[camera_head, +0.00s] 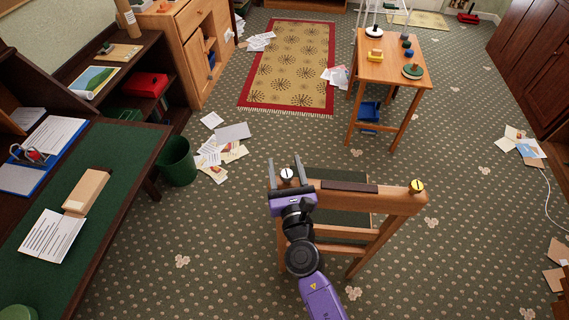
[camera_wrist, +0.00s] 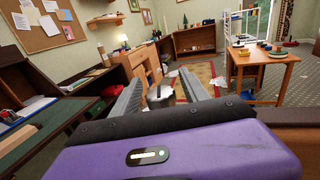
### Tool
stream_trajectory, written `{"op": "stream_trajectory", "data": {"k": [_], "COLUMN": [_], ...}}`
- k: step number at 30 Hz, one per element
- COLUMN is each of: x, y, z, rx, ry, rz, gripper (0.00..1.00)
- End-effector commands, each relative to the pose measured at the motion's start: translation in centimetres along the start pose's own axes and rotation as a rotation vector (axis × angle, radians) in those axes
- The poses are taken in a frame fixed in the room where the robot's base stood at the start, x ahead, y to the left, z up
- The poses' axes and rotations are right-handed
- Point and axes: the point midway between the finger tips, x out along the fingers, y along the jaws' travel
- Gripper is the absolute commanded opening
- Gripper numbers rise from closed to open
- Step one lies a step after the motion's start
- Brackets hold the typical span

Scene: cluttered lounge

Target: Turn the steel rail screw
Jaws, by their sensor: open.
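The steel rail screw (camera_head: 287,174) is a silvery round head with a slot on the left end of the top rail (camera_head: 390,201) of a wooden stand. A brass-coloured screw (camera_head: 417,186) sits on the rail's right end. My gripper (camera_head: 284,164) is open, with one finger on each side of the steel screw. In the wrist view my gripper (camera_wrist: 160,75) also shows open, and the steel screw (camera_wrist: 159,94) stands between the two grey fingers. I cannot tell whether either finger touches it. The screw's lower part is hidden.
A dark strip (camera_head: 349,187) lies along the rail top between the screws. A green-topped desk (camera_head: 95,180) and a green bin (camera_head: 177,161) stand to the left. Scattered papers (camera_head: 222,150) lie beyond the stand. A small wooden table (camera_head: 392,67) stands farther back.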

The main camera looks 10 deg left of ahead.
Motion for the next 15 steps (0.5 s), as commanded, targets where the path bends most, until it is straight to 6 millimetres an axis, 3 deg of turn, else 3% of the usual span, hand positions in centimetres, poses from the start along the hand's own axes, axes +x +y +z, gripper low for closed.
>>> {"op": "stream_trajectory", "data": {"k": [11, 15], "x": [0.71, 0.7], "y": [-0.03, -0.02], "z": [0.0, 0.0], "rx": [0.0, 0.001], "ry": [0.001, 0.001], "rz": [0.0, 0.0], "gripper": [0.53, 0.27]}}
